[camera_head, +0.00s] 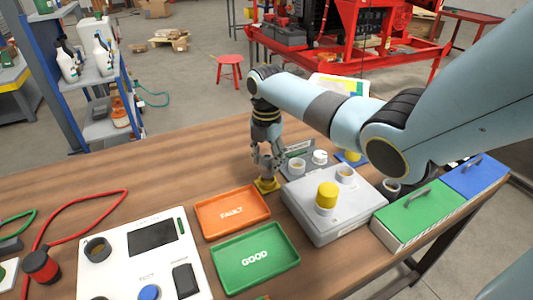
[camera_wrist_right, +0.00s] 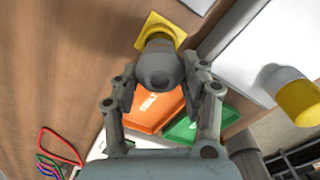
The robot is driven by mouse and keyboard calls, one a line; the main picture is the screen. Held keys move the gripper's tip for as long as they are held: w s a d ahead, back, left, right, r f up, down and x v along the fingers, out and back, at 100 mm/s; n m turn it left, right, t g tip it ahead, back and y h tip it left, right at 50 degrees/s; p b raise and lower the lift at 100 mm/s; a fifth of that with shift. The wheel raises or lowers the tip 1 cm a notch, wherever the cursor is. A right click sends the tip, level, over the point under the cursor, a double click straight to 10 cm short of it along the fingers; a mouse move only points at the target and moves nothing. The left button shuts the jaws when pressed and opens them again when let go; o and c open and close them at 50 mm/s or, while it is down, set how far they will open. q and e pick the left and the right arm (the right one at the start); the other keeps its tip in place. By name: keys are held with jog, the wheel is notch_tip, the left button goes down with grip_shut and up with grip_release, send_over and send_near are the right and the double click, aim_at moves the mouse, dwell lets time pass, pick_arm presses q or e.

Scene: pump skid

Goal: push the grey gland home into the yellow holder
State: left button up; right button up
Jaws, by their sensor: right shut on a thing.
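My right gripper (camera_head: 268,163) points down over the yellow holder (camera_head: 267,185) on the wooden table. In the wrist view the fingers of the right gripper (camera_wrist_right: 160,92) are shut on the grey gland (camera_wrist_right: 158,68), a rounded grey piece. The far end of the gland overlaps the square yellow holder (camera_wrist_right: 177,33). How deep the gland sits in it is hidden. In the head view the gland is mostly covered by the fingers. My left gripper is not in view.
An orange FAULT tray (camera_head: 203,226) and a green GOOD tray (camera_head: 225,262) lie in front of the holder. A grey box (camera_head: 312,222) with a yellow-capped cylinder (camera_head: 327,196) stands close on the right. The table is clear to the left of the holder.

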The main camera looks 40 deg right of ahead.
jog(key=shift+f+b, duration=1.05)
jog(key=shift+f, duration=0.65)
jog(key=o, duration=1.4)
jog(key=shift+r, duration=0.1)
notch_tip(320, 180, up, 12)
jog(key=shift+s, duration=0.1)
